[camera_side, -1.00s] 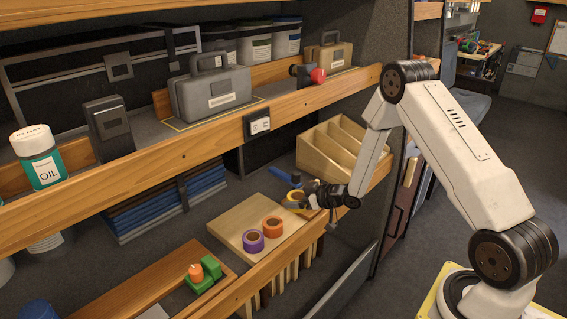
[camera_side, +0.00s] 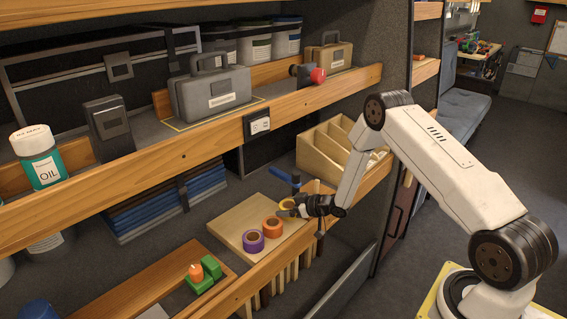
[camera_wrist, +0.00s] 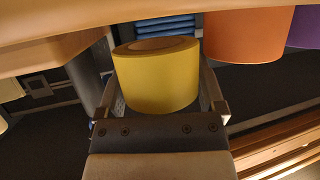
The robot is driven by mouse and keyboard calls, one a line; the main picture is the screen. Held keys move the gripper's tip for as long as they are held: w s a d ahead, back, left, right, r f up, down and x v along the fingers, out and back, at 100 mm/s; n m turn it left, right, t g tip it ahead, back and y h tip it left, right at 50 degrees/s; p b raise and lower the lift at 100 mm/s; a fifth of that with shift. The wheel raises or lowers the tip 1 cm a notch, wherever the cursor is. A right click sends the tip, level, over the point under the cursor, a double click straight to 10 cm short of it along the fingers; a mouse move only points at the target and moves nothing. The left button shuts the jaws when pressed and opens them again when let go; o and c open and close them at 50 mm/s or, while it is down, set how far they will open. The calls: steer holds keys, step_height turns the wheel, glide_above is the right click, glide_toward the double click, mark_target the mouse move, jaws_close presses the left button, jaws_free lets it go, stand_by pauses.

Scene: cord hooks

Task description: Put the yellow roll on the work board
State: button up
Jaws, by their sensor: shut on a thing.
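The yellow roll (camera_wrist: 155,80) sits between the two fingers of my gripper (camera_wrist: 158,92) in the wrist view, and the fingers are shut on it. In the side view the yellow roll (camera_side: 286,204) is small and partly hidden by my dark gripper (camera_side: 291,206). It shows at the right back edge of the pale wooden work board (camera_side: 255,208). I cannot tell whether it touches the board. An orange roll (camera_side: 271,229) and a purple roll (camera_side: 253,241) stand side by side on the board, to the left of my gripper and nearer the camera.
A blue-handled tool (camera_side: 285,176) is behind my gripper. A wooden divided rack (camera_side: 325,155) stands at the back right. The wooden shelf edge (camera_side: 190,140) crosses above the board. A wooden tray (camera_side: 150,283) with green and orange pieces is at lower left. The board's back left part looks bare.

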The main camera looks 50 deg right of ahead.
steer(key=shift+f, duration=0.95)
steer(key=shift+f, duration=0.1)
steer(key=o, duration=1)
steer(key=v, duration=1.2)
